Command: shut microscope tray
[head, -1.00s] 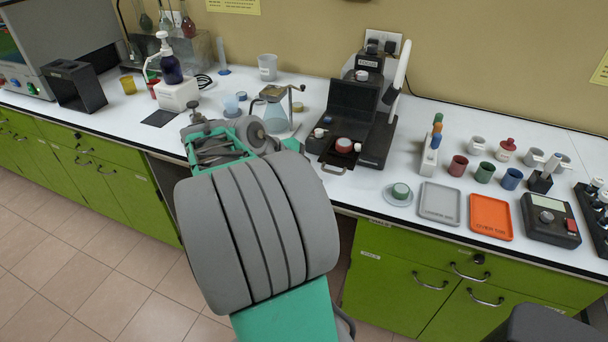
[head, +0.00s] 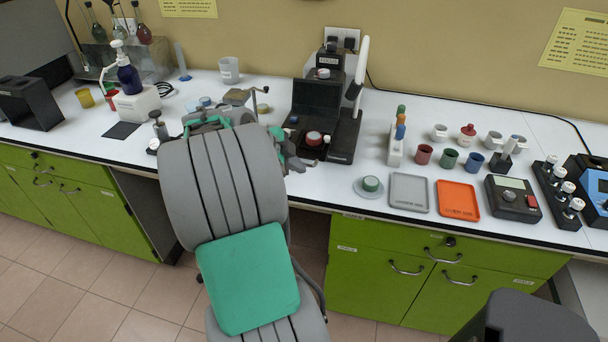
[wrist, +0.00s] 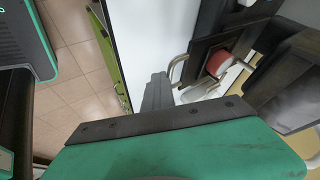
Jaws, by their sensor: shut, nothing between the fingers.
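The black microscope (head: 340,130) stands on the white bench, with an upright dark panel at its back. Its tray is out at the front, with a red-and-white round piece (head: 313,138) on it. In the wrist view the dark tray (wrist: 201,58) shows with the red piece (wrist: 221,64) and its metal loop handle (wrist: 176,72). My gripper (head: 298,163) is at the tray's front left; its grey fingers (wrist: 157,93) are shut and empty, close beside the handle. I cannot tell whether they touch it. In the head view my gripper and arm hide the handle.
A green cup on a saucer (head: 370,186), a grey tray (head: 409,193) and an orange tray (head: 458,200) lie right of the microscope. Green cabinets line the bench front.

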